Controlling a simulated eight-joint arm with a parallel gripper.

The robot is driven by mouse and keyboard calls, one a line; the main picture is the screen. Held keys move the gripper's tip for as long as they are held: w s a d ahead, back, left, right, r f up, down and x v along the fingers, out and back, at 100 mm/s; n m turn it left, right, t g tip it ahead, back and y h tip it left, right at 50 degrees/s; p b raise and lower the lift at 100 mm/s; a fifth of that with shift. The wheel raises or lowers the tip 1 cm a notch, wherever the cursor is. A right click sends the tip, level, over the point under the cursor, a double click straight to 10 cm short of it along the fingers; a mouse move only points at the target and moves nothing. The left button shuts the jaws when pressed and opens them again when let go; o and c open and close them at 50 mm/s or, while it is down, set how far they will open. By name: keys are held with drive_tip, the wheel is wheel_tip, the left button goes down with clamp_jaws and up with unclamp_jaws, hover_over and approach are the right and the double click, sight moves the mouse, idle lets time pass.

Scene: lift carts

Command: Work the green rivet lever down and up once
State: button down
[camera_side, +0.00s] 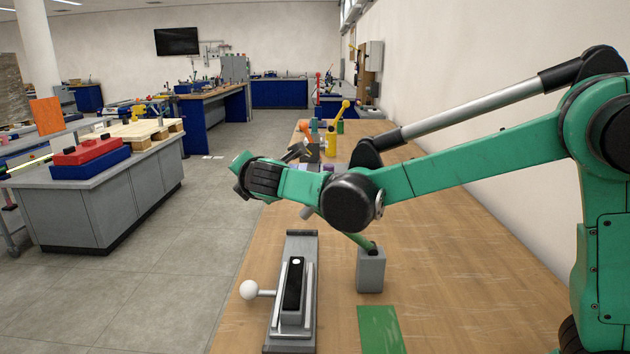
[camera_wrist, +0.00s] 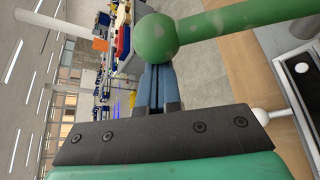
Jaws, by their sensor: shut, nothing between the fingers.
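The green rivet lever is a rod rising at a slant to the upper left from a grey block (camera_side: 371,272) on the bench in the side view. Its rod (camera_side: 358,241) goes out of sight behind my arm, which hides its upper end. In the wrist view the green lever (camera_wrist: 225,28) crosses the top right and ends in a round green knob (camera_wrist: 155,39). My gripper (camera_wrist: 158,72) is shut and empty, its fingertips right at the knob's lower edge. I cannot tell whether they touch it. My fingers are not clearly visible in the side view.
A grey slide fixture (camera_side: 292,290) with a white ball handle (camera_side: 249,290) stands left of the lever block. A green plate (camera_side: 380,329) lies in front of the block. Coloured levers and other objects, including a yellow one (camera_side: 331,141), stand farther back. The bench's right side is clear.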

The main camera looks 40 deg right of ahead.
drive_tip(key=s+d+r+m+t, duration=0.3)
drive_tip(key=s+d+r+m, duration=0.1)
drive_tip(key=s+d+r, duration=0.4)
drive_tip(key=shift+s+d+r+m+y, duration=0.2)
drive_tip(key=shift+r+m+y, duration=0.1)
drive_tip(key=shift+r+m, duration=0.15)
drive_tip(key=s+a, duration=0.6)
drive_tip(key=s, duration=0.1)
drive_tip(key=s+f+m+g+y, duration=0.2)
drive_tip(key=f+m+g, duration=0.2)
drive_tip(key=f+m, duration=0.4)
drive_tip(key=s+d+f+m+g+y, duration=0.1)
drive_tip(key=s+f+m+g+y, duration=0.2)
drive_tip(key=f+m+g, duration=0.2)
wheel_tip(320, 180, down, 4)
drive_tip(key=m, duration=0.3)
drive_tip(key=shift+s+d, duration=0.25)
drive_tip(key=shift+s, duration=0.1)
